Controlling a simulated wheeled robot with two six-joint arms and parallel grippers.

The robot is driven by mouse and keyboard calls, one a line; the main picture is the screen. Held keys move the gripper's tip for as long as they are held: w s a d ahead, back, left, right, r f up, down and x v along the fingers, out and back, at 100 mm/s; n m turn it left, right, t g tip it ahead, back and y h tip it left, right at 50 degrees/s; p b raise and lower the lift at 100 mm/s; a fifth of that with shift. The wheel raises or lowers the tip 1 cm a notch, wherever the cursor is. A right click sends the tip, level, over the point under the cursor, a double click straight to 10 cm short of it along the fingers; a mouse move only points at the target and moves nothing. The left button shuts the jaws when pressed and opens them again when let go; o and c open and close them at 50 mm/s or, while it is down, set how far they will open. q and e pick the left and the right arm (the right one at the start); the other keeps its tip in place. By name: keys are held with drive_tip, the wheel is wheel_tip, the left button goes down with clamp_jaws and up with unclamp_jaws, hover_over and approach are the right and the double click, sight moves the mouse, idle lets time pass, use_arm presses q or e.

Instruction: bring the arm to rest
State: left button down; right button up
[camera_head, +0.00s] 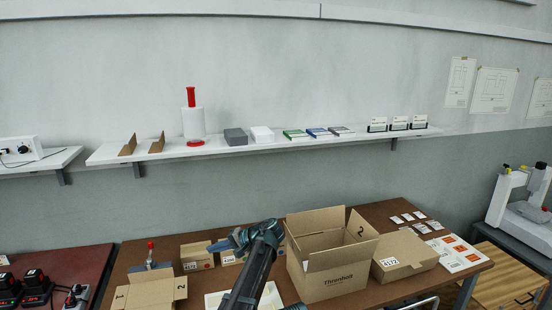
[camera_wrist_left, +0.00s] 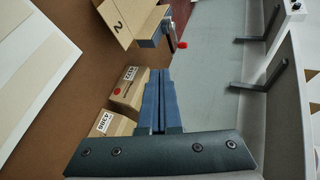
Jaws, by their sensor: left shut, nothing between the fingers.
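My left arm rises from the bottom of the head view, and its blue-grey left gripper (camera_head: 215,246) points left above the brown table (camera_head: 395,215). Its fingers are together with nothing between them. In the left wrist view the closed fingers (camera_wrist_left: 161,72) show side by side over the table's edge, with two closed cartons just left of them. In the head view the gripper is left of the large open carton (camera_head: 335,283) and partly covers a small carton behind it. My right gripper is not in view.
A small open carton (camera_head: 148,292) and a red-handled stand (camera_head: 150,264) are at the table's left. A closed carton (camera_head: 404,262) is right. A wall shelf (camera_head: 215,149) with boxes and a white roll runs above. Chargers (camera_head: 37,290) stand on a red table.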

use_arm(q)
drive_tip(key=s+a+f+n+g+h, duration=0.1)
drive_tip(key=s+f+h, duration=0.25)
drive_tip(key=s, duration=0.45)
drive_tip(key=s+a+f+g+h, duration=0.1)
drive_tip(key=s+f+h, duration=0.1)
drive_tip(key=s+f, duration=0.45)
drive_tip(key=s+d+f+n+h, duration=0.1)
drive_tip(key=s+d+h, duration=0.2)
drive_tip(key=s, duration=0.5)
drive_tip(key=s+d+f+h, duration=0.1)
drive_tip(key=s+d+h, duration=0.1)
drive_tip(key=s+h, duration=0.35)
drive_tip(key=s+d+f+m+y+b, duration=0.3)
drive_tip(key=s+d+f+b, duration=0.5)
drive_tip(key=d+f+b, duration=0.25)
wheel_tip(320, 180, up, 14)
drive_tip(key=d+p, duration=0.1)
drive_tip(key=p, duration=1.3)
drive_tip(key=shift+w+g, duration=0.15)
drive_tip(key=shift+g, duration=0.25)
drive_tip(key=shift+f, duration=0.15)
